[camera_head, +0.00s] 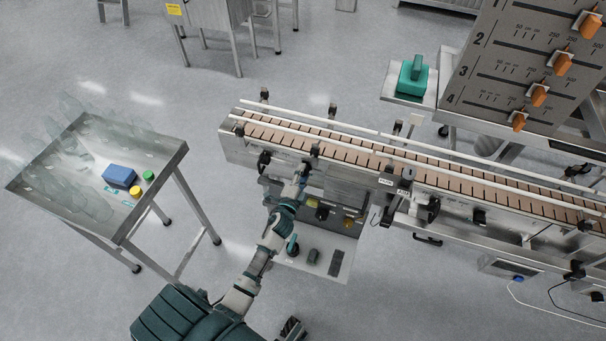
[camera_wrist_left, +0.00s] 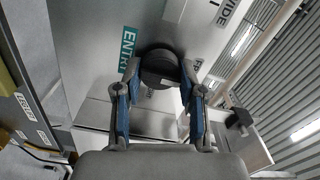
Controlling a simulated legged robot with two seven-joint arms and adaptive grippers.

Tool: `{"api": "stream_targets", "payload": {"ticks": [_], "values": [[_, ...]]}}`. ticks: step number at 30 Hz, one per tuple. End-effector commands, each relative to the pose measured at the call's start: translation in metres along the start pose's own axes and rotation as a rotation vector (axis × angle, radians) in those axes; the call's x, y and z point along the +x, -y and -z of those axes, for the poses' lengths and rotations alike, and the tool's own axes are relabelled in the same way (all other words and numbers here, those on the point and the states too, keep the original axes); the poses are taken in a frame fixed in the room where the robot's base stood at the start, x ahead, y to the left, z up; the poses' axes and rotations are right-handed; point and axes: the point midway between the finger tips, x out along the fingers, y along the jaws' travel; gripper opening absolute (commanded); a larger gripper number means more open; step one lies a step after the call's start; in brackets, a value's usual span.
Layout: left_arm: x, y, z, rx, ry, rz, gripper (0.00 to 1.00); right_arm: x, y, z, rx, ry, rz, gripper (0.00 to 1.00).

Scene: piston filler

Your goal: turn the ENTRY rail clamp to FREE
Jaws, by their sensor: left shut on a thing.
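In the left wrist view, a round black clamp knob (camera_wrist_left: 160,68) sits on a grey metal plate beside a teal label (camera_wrist_left: 128,48) reading "ENTR", its end covered. My left gripper (camera_wrist_left: 160,78) has one finger on each side of the knob and is shut on it. In the head view, my left gripper (camera_head: 303,170) is at the near side of the conveyor (camera_head: 340,151), toward its left end. The knob is too small and covered to make out there. The word FREE and any pointer on the knob do not show. My right gripper cannot be made out.
A side table (camera_head: 125,228) with clear bottles, a blue block (camera_head: 119,176) and yellow and green caps stands left. A scale board (camera_head: 530,50) with orange sliders stands back right.

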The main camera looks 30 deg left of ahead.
Motion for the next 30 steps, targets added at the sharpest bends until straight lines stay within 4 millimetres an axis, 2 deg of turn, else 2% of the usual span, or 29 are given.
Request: {"api": "stream_targets", "payload": {"ticks": [15,16,18,27,30], "values": [[-0.0003,-0.0023,-0.0040,-0.018,0.009,-0.005,0.05,0.0008,0.0011,0.0028,0.000,-0.007,0.002,0.40],[-0.0003,-0.0025,-0.0040,-0.018,0.009,-0.005,0.47,0.0008,0.0011,0.0027,0.000,-0.006,0.002,0.40],[-0.0003,-0.0023,-0.0035,-0.018,0.007,-0.005,0.65,0.0008,0.0011,0.0026,0.000,-0.006,0.002,0.40],[-0.0012,-0.0013,-0.0010,-0.017,0.003,-0.003,0.65,-0.0003,0.0017,0.0040,-0.001,-0.009,0.003,0.40],[-0.0077,-0.0019,-0.0010,-0.017,0.003,-0.003,0.65,-0.0007,0.0015,0.0033,-0.002,-0.009,0.003,0.40]]}}
